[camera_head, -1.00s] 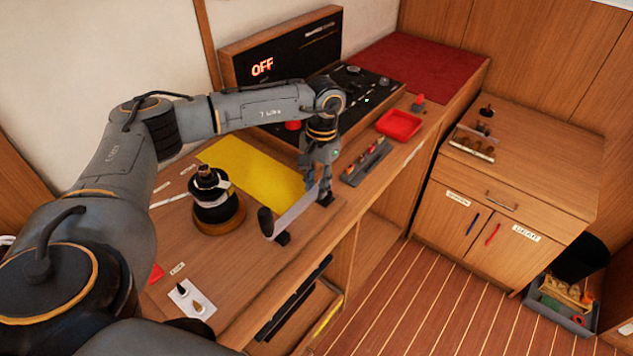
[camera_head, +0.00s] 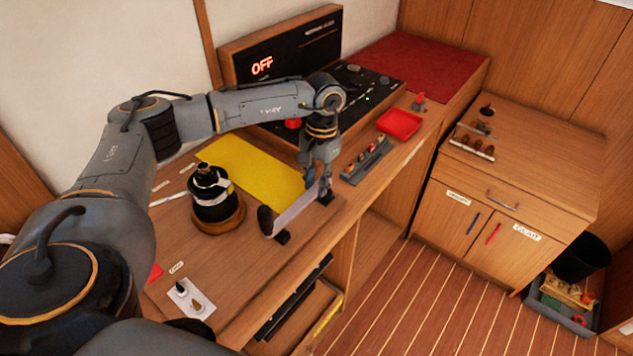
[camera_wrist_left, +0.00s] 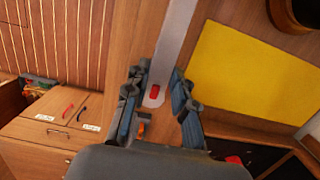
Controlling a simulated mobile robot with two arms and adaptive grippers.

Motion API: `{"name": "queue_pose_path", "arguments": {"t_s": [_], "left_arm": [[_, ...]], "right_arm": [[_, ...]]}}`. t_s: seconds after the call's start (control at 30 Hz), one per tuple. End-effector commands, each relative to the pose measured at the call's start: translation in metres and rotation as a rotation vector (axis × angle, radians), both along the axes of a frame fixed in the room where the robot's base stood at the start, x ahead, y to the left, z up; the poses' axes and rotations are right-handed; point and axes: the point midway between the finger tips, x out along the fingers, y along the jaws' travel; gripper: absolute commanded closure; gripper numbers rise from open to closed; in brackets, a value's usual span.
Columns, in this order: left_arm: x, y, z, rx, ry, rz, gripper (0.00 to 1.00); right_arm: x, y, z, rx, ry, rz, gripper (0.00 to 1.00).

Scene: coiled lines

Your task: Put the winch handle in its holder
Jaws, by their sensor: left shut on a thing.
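The winch handle (camera_head: 296,211) is a flat silver bar with a black knob grip (camera_head: 265,219) at its near left end. My left gripper (camera_head: 320,188) is shut on its far end, over the bench's front edge. In the left wrist view the bar (camera_wrist_left: 176,38) runs up from between the fingers (camera_wrist_left: 159,80), with a red mark on its end. Two small dark blocks, perhaps the holder, sit at the bench edge: one under the bar near the grip (camera_head: 283,238), one by the fingers (camera_head: 327,199). Whether the bar rests in them I cannot tell. My right gripper is out of view.
A black winch (camera_head: 214,205) on a wooden ring stands left of the handle. A yellow mat (camera_head: 252,170) lies behind. A grey tray of small items (camera_head: 367,163) and a red tray (camera_head: 399,124) are to the right. A control panel (camera_head: 355,82) stands at the back.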

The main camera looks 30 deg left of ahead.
Motion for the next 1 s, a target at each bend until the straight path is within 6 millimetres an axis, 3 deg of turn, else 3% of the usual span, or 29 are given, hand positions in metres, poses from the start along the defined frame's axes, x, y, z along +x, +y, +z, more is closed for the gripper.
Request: {"name": "queue_pose_path", "arguments": {"t_s": [0.37,1.0], "left_arm": [[0.0,0.0,-0.001,0.0,-0.001,0.0,1.0],[0.0,0.0,-0.02,0.0,0.0,0.0,1.0]], "right_arm": [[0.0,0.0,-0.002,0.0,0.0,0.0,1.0],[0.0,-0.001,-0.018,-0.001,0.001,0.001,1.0]]}}
